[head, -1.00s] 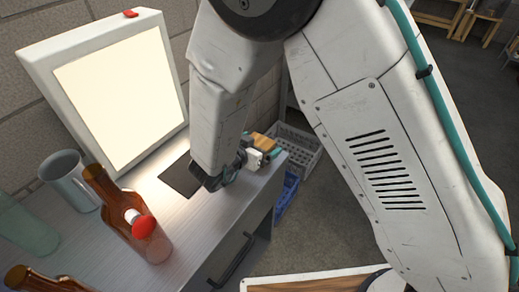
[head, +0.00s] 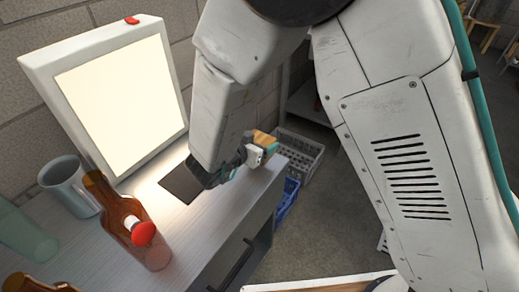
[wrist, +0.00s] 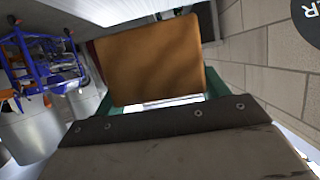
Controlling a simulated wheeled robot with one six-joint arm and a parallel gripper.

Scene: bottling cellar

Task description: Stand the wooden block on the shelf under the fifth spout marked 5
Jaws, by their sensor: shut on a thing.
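The wooden block (wrist: 152,60) fills the upper middle of the wrist view, a plain brown face between the green fingers of my gripper (wrist: 155,100). In the head view a small part of the block (head: 264,139) shows beyond my gripper (head: 256,155), at the right end of the grey counter. My gripper is shut on the block. Most of the block is hidden in the head view by my gripper and forearm. I cannot tell whether the block touches the counter. No spout or number 5 can be made out in either view.
On the counter (head: 190,235) stand a lit white panel (head: 122,100), a grey mug (head: 68,184), a brown bottle with a red stopper (head: 125,222) and a green glass (head: 28,232). A dark mat (head: 180,183) lies by my gripper. A grey crate (head: 300,153) is beyond the counter.

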